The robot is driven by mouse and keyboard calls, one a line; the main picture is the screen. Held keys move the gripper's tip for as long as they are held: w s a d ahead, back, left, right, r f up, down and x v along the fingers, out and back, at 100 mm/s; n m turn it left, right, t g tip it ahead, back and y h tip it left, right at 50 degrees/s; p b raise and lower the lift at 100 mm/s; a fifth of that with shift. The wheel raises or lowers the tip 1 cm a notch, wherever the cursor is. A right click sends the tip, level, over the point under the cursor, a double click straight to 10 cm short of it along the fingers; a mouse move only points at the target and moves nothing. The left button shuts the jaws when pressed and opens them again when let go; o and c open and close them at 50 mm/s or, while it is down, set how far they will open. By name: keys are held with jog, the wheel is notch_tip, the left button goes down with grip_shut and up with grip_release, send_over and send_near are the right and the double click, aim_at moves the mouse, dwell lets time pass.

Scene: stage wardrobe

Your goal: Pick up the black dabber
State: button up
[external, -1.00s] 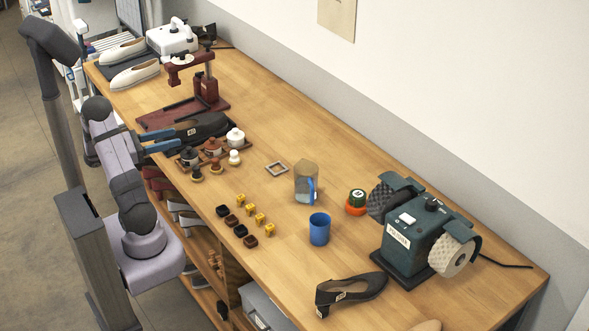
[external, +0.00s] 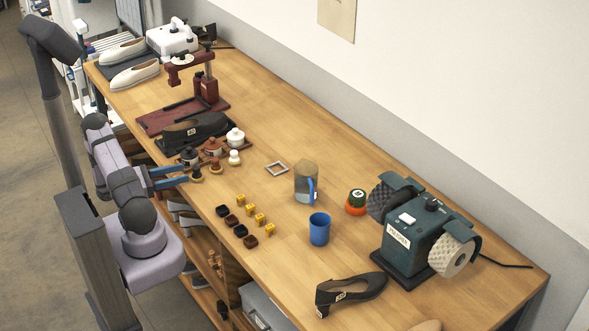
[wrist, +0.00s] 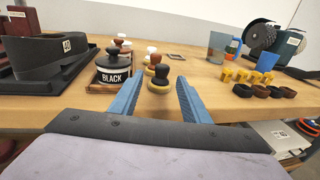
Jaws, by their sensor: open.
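The black dabber (wrist: 159,77) has a dark knob and a pale yellowish pad. It stands upright on the bench in front of the jar marked BLACK (wrist: 113,70). In the external view the dabber (external: 196,175) is the nearest of three to my arm. My gripper (external: 187,174) is open at the bench's near edge, its blue fingers pointing at the dabber. In the wrist view the dabber appears between the fingertips of my gripper (wrist: 161,80). The fingers seem to stop just short of it; I cannot tell whether they touch.
A brown dabber (external: 216,166) and a white dabber (external: 234,158) stand beyond it, beside their jars. A black shoe on a dark stand (external: 195,129) is to the left. Yellow blocks (external: 251,219) and small dark dishes (external: 240,231) lie to the right.

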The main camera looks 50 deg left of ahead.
aim_at(192, 168)
jog(key=shift+d+p+x, duration=0.1)
jog(key=shift+p+x, duration=0.6)
jog(key=shift+x, duration=0.85)
jog(key=shift+d+p+x, duration=0.15)
jog(key=shift+p+x, duration=0.5)
jog(key=shift+x, duration=0.9)
jog(key=shift+w, duration=0.3)
grip_shut()
